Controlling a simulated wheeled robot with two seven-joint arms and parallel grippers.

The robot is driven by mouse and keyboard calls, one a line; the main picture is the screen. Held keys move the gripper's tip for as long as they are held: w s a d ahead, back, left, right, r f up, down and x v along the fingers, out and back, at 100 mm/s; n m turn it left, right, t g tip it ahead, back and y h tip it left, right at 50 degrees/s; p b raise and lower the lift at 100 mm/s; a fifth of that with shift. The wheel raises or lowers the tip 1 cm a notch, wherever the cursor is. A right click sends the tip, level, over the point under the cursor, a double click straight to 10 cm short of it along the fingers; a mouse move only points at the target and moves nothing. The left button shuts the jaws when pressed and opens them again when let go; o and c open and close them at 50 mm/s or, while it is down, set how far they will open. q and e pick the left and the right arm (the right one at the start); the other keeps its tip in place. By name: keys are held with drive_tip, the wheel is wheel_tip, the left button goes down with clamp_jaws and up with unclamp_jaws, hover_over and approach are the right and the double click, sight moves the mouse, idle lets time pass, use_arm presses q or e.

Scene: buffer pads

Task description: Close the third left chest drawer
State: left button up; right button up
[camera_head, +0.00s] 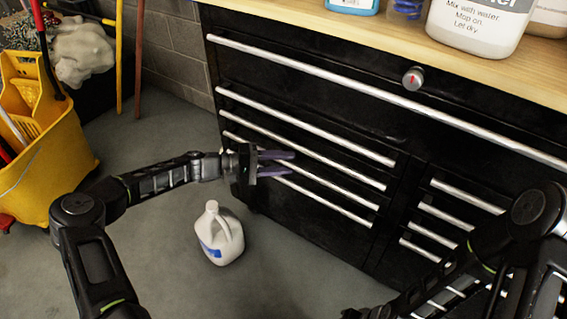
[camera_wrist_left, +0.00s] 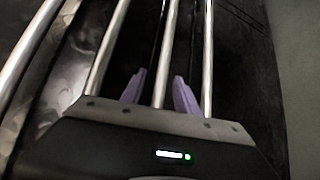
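How far this drawer stands out is hard to tell. My left gripper (camera_head: 276,163) is open, its purple fingers pointing at the left drawer fronts. Contact cannot be told. My right gripper is out of view.
A white jug (camera_head: 219,235) with a blue label stands on the floor below my left gripper. A yellow mop bucket (camera_head: 45,150) is at the left. A right column of drawers (camera_head: 437,212) sits beside the left one. Bottles stand on the wooden top (camera_head: 400,40).

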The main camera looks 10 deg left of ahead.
use_arm(q)
drive_tip(key=p+v, duration=0.1)
drive_tip(key=v, duration=0.7)
drive_tip(key=shift+d+f, duration=0.1)
idle(0.4)
